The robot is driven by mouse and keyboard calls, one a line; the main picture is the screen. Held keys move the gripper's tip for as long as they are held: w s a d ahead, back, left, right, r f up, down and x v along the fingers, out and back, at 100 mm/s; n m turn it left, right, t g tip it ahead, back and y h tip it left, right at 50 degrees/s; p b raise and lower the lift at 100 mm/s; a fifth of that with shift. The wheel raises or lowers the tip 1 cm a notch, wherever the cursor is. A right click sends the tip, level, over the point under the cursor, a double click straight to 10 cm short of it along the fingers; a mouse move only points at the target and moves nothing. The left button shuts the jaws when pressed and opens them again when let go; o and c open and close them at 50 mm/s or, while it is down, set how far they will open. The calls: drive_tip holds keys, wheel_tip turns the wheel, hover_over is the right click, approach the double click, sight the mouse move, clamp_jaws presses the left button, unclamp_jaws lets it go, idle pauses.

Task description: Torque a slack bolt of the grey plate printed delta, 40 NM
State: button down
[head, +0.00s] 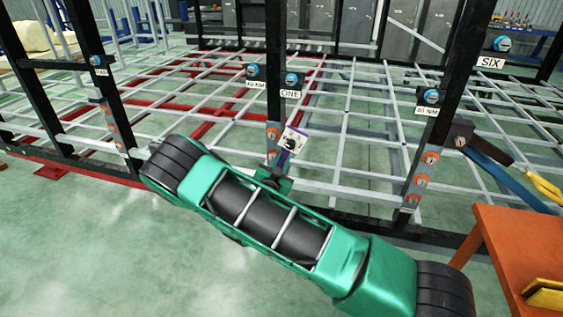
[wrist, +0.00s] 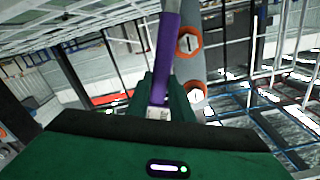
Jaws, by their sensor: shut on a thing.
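My gripper (head: 272,180) is shut on a purple-handled tool (head: 287,157), which stands up from the jaws in front of the middle post. The purple handle (wrist: 166,50) also shows in the wrist view between my green jaws (wrist: 165,100). A grey plate (head: 272,155) with orange-ringed bolts is on the middle post, partly hidden by the tool and my arm. In the wrist view a grey plate (wrist: 190,65) shows two orange-ringed bolts just right of the handle. I cannot read "delta" on any plate, nor tell whether the tool touches a bolt.
Other grey plates with orange-ringed bolts are on the left post (head: 112,125) and right post (head: 418,180). Blue-faced round devices sit above, with signs such as ONE (head: 290,94) and SIX (head: 491,62). An orange table (head: 515,240) stands at right. White chassis bars lie behind the posts.

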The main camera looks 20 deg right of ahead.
idle(0.6)
drive_tip(key=shift+s+d+f+m, duration=0.25)
drive_tip(key=shift+s+d+m, duration=0.05)
drive_tip(key=shift+d+m, duration=0.2)
drive_tip(key=shift+s+d+f+m, duration=0.2)
drive_tip(key=shift+s+d+m, duration=0.1)
drive_tip(key=shift+d+m, duration=0.15)
drive_tip(key=shift+s+f, duration=0.1)
drive_tip(key=shift+s+d+f+m, duration=0.5)
drive_tip(key=shift+d+f+m, duration=0.15)
drive_tip(key=shift+m, duration=0.3)
drive_tip(key=shift+d, duration=0.1)
drive_tip(key=shift+s+d+f+m, duration=0.45)
drive_tip(key=shift+d+f+m, duration=0.15)
drive_tip(key=shift+f+m, duration=0.25)
drive_tip(key=shift+d, duration=0.1)
idle(0.6)
